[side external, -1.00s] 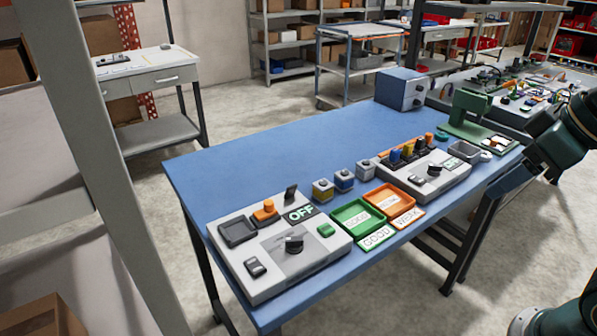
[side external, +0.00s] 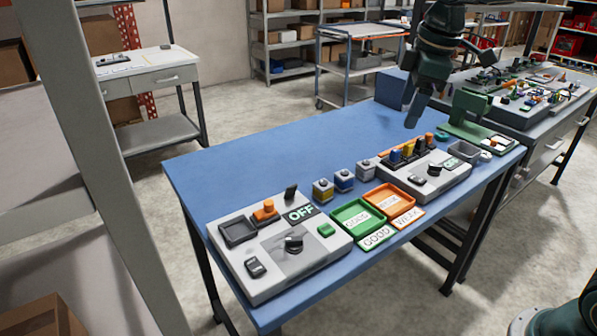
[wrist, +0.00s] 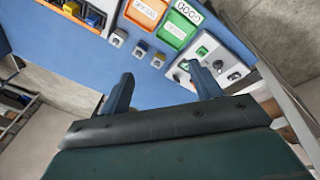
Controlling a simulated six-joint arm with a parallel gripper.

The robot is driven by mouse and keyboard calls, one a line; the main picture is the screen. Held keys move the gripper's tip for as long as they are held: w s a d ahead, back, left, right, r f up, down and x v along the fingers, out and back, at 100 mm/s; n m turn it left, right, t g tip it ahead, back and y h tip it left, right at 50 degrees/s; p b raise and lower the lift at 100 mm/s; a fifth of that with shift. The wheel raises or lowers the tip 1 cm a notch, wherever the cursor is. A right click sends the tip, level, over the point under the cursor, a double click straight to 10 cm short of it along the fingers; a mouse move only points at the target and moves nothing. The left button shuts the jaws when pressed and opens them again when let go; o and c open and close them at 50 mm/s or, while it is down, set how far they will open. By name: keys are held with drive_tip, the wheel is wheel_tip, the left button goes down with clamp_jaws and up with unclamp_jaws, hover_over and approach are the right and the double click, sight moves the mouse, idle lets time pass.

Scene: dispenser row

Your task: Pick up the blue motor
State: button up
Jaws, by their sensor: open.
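The blue motor (side external: 344,181) is a small grey cube with a blue band. It stands on the blue table between a yellow-banded cube (side external: 322,190) and a plain grey cube (side external: 365,169). In the wrist view the blue motor (wrist: 140,49) is the middle one of the three small cubes, beyond the fingertips. My gripper (side external: 412,122) is above the far part of the table, behind the dispenser box and well to the right of the motor. In the wrist view my gripper (wrist: 159,72) is open, with nothing between its fingers.
A green tray (side external: 358,219) and an orange tray (side external: 390,201) lie in front of the cubes. An "OFF" tester box (side external: 235,262) is at left. A dispenser box (side external: 440,182) with coloured parts and a green stand (side external: 475,112) are at right. The table's back left is clear.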

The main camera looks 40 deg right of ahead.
drive_tip(key=w+f+n+g, duration=0.1)
drive_tip(key=w+f+n, duration=0.35)
drive_tip(key=w, duration=0.55)
drive_tip(key=n+g, duration=0.2)
drive_tip(key=n, duration=0.2)
hover_over(345, 172)
wheel_tip(345, 172, down, 8)
drive_tip(key=shift+m, duration=0.25)
drive_tip(key=shift+w+f, duration=0.1)
drive_tip(key=shift+f, duration=4.25)
drive_tip(key=shift+f, duration=2.6)
drive_tip(key=shift+r, duration=0.1)
drive_tip(key=c, duration=1.3)
drive_tip(key=shift+o, duration=0.2)
